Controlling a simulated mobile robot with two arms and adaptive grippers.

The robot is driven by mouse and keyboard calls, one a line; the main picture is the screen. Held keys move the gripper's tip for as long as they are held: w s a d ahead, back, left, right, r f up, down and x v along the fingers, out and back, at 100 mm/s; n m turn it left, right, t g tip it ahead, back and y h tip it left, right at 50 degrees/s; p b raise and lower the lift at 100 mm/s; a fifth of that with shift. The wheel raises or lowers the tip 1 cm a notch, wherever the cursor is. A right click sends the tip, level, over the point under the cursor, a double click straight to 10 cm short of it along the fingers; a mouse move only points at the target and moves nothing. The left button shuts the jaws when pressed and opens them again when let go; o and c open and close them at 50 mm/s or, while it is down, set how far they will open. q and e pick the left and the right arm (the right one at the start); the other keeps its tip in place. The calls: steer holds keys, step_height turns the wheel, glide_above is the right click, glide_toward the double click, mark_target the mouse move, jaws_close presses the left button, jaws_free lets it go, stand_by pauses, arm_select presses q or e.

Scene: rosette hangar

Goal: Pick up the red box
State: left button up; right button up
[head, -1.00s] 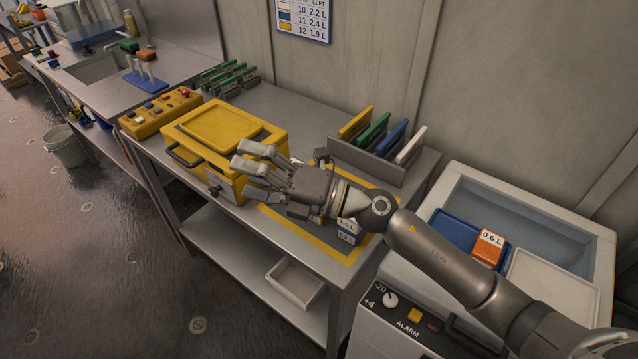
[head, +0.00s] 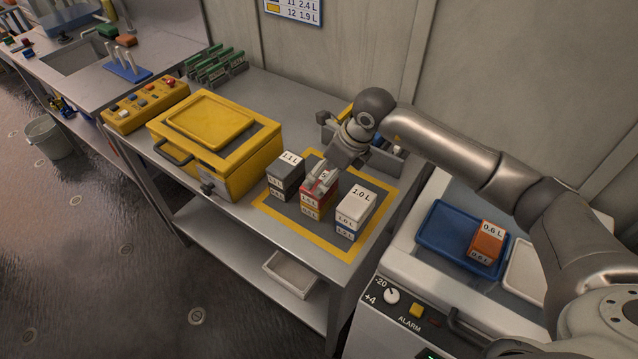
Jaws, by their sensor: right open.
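The red box (head: 309,198) is on top of the middle stack, on the dark mat with the yellow border (head: 347,251). A box with yellow on it (head: 309,213) is under it. My right gripper (head: 321,183) is open and points down, with its fingers at the top of the red box. The fingers hide part of the box's top, and I cannot tell whether they touch it. My left gripper is out of view.
A dark grey box (head: 287,172) tops the stack to the left, and a white box (head: 355,207) tops the one to the right, both close by. A yellow case (head: 227,168) stands further left. An orange box (head: 487,240) sits in a blue tray (head: 433,238) at right.

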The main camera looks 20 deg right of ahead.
mark_target(320, 182)
steer(key=shift+x, duration=0.85)
steer(key=shift+w+a+f+p, duration=0.1)
steer(key=shift+f+p, duration=0.1)
steer(key=shift+p, duration=0.2)
steer(key=p+x, duration=0.2)
steer(key=x, duration=0.2)
steer(key=shift+w+f, duration=0.15)
steer(key=shift+f, duration=0.2)
steer(key=c, duration=1)
steer(key=shift+c, duration=0.4)
steer(key=shift+r, duration=0.1)
